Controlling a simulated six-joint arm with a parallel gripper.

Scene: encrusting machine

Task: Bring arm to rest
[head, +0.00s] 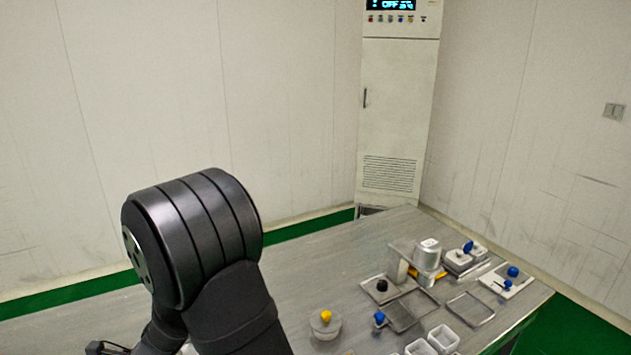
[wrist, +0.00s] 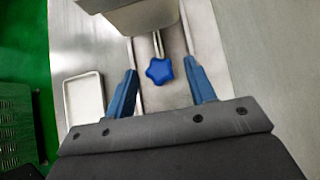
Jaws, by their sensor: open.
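My gripper (wrist: 160,90) shows in the wrist view with its two blue fingers spread apart. It is open, with nothing gripped. A blue star-shaped knob (wrist: 159,70) on a metal stem appears between the fingers, in front of a metal part at the top edge; I cannot tell how far below the fingers it is. In the head view my dark arm rises at the left of the table, and my gripper is not seen there.
The metal table (head: 300,290) carries several machine parts at its right: a metal housing (head: 426,252), an empty tray (head: 470,309), a pot with a yellow knob (head: 326,322) and white containers (head: 443,338). A control cabinet (head: 398,120) stands behind. The table's back left is clear.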

